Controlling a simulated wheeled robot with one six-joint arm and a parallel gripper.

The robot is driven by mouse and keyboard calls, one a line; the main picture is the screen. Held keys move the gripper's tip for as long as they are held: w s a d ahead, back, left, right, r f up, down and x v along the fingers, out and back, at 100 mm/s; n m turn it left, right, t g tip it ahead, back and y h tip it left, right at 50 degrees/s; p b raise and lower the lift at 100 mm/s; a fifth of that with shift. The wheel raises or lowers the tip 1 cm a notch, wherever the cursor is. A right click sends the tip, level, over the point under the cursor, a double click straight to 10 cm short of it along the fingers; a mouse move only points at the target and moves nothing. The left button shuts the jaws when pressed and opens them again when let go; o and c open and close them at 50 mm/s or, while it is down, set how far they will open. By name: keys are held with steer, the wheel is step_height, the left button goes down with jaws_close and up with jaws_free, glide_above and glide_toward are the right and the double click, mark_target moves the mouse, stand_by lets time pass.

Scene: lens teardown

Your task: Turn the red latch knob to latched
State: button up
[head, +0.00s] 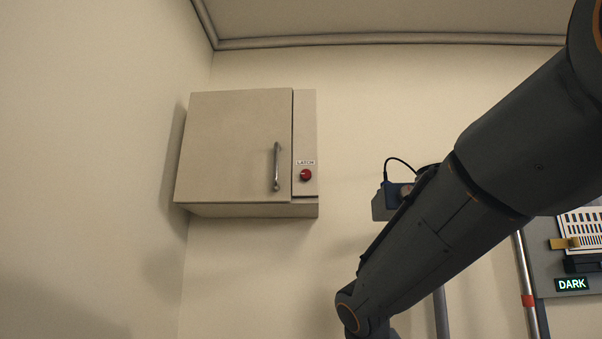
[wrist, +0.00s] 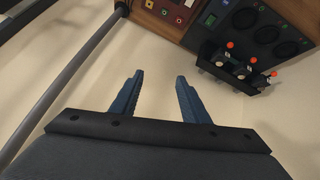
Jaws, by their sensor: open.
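The red latch knob (head: 305,174) sits on the narrow right-hand panel of a beige wall cabinet (head: 235,145) in the head view, under a small label reading LATCH. The knob is too small to tell which way it is turned. The cabinet door looks closed, with a metal handle (head: 277,166) near its right edge. My gripper (wrist: 158,78) shows in the wrist view with its two blue fingers apart and nothing between them. The head view does not show the fingers. The knob and cabinet are not in the wrist view.
My arm crosses the right of the head view. Behind it is a panel with a DARK sign (head: 572,284). The wrist view shows a device with orange-tipped parts (wrist: 240,65) at upper right and a grey pole (wrist: 70,75) at left. Wall around the cabinet is bare.

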steer(key=w+a+r+t, duration=0.2)
steer(key=w+a+r, duration=0.1)
steer(key=r, duration=0.7)
steer(key=w+a+r+t, duration=0.2)
steer(key=a+r, duration=0.2)
steer(key=r, duration=0.5)
steer(key=t, duration=0.6)
glide_toward(306, 173)
steer(key=w, duration=0.1)
steer(key=shift+y, duration=0.3)
steer(key=shift+w+d+p, duration=0.1)
steer(key=shift+w+p, duration=0.8)
steer(key=shift+w, duration=0.9)
steer(key=shift+w+d+p, duration=0.15)
steer(key=shift+w+p, duration=0.75)
steer(key=shift+w, duration=0.9)
steer(key=c, duration=1.1)
steer(key=shift+o, duration=0.2)
steer(key=shift+m, duration=0.3)
